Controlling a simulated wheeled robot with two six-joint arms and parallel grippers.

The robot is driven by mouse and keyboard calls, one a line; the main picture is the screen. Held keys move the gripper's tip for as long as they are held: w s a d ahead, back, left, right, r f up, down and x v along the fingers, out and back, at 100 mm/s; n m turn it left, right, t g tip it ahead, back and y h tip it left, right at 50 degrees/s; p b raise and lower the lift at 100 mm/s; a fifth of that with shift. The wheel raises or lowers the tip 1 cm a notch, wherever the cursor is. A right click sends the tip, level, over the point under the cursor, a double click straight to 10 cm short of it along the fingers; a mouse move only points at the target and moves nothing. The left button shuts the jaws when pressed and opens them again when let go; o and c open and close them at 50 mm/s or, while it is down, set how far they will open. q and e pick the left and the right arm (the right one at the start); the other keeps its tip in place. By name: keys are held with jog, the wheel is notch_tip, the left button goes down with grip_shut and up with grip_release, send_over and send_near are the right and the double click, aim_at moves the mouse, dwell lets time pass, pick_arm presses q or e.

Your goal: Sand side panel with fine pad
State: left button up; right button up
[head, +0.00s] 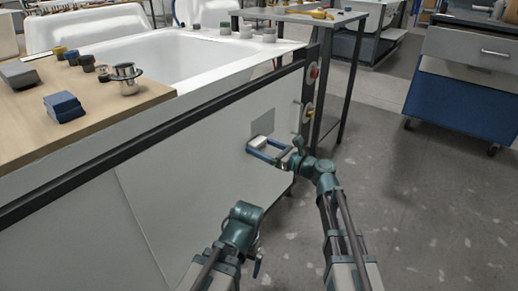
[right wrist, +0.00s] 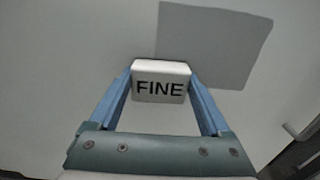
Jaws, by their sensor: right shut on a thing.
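The side panel (head: 185,170) is the pale vertical face below the dark rail of the bathtub stand. A darker grey square patch (head: 263,124) is on it, and this patch also shows in the right wrist view (right wrist: 225,45). My right gripper (head: 262,146) is shut on the fine pad (right wrist: 160,82), a white block lettered FINE. The pad is at the panel, just below the grey patch and partly overlapping its lower left edge in the right wrist view. Contact with the panel cannot be told. My left arm shows at bottom centre, but its fingertips cannot be made out.
A wooden board (head: 85,98) above the panel carries a blue block (head: 64,107), a metal pot (head: 127,80) and several small knobs. A white tub (head: 175,55) lies behind. Red (head: 314,72) and yellow buttons sit at the panel's right end. Open floor (head: 420,200) lies right.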

jog(key=shift+w+d, duration=0.85)
jog(key=shift+w, duration=0.2)
jog(key=shift+w+a, duration=0.1)
jog(key=shift+a, duration=0.05)
jog(key=shift+s+a, duration=0.55)
jog(key=shift+s, duration=0.35)
jog(key=shift+s+a, duration=0.55)
jog(key=shift+s, duration=0.3)
jog(key=shift+d, duration=0.1)
jog(key=shift+v, duration=2.9)
